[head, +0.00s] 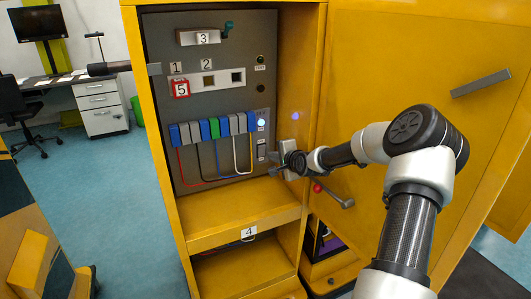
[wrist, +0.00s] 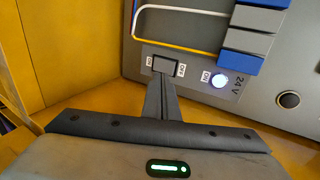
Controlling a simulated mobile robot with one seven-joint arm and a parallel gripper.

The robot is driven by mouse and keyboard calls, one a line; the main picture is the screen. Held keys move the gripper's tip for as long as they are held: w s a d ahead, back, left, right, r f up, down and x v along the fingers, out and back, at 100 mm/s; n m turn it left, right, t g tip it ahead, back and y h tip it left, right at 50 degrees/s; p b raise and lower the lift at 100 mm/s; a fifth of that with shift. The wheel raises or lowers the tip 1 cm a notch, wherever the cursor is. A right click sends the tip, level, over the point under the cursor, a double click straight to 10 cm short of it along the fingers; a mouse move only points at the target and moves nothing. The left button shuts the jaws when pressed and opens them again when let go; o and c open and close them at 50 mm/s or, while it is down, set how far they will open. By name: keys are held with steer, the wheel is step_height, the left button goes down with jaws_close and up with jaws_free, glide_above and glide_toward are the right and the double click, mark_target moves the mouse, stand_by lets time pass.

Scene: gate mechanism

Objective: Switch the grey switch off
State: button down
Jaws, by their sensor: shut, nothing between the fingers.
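The grey switch (wrist: 165,65) is a small dark grey rocker between two small white labels on the grey panel. In the head view the switch (head: 262,152) sits low at the panel's right side. My gripper (wrist: 161,84) is shut and empty, its fingers pointing at the switch. The fingertips overlap the switch's near edge in the wrist view; I cannot tell whether they touch it. In the head view my gripper (head: 274,156) is just right of the switch. The rocker's exact tilt is hard to tell.
A lit white lamp (wrist: 220,81) marked 24 V is beside the switch. Blue and grey terminal blocks (wrist: 254,40) with wires are close by. The yellow cabinet's open door (head: 420,70) stands right, and a yellow shelf (head: 240,212) lies below the panel.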

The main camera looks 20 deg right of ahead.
mark_target(262, 147)
steer(key=x, duration=0.3)
steer(key=r+b+x, duration=0.1)
steer(key=x, duration=0.1)
steer(key=shift+w, duration=1.15)
steer(key=shift+w+r, duration=0.1)
steer(key=shift+r, duration=0.1)
steer(key=shift+w+g+p, duration=0.25)
steer(key=shift+g+p, duration=0.05)
steer(key=shift+p, duration=0.25)
